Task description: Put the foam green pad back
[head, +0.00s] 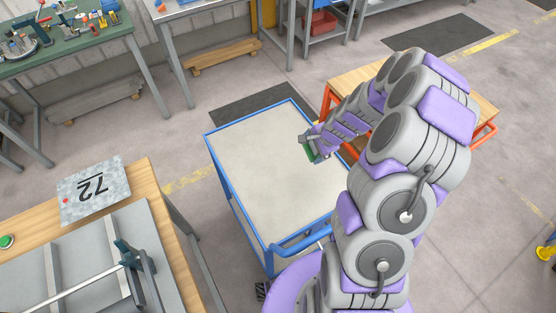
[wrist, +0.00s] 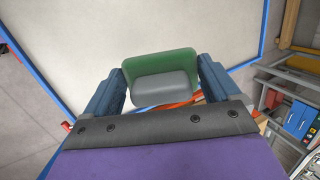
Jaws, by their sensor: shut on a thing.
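The foam green pad (wrist: 160,64) is a green block with a grey part (wrist: 164,88) on its near side. In the wrist view it sits between the two fingers of my gripper (wrist: 160,85), which is shut on it. In the head view the pad (head: 309,152) shows as a small green patch at the tip of my gripper (head: 306,145). It is held above the right part of a blue-framed cart with a pale top (head: 260,165). I cannot tell its exact height over the cart top.
The cart top is otherwise bare, with a blue handle (head: 305,236) at its near end. An orange-framed table (head: 345,83) stands behind my arm. A green workbench (head: 70,45) with tools is at the back left.

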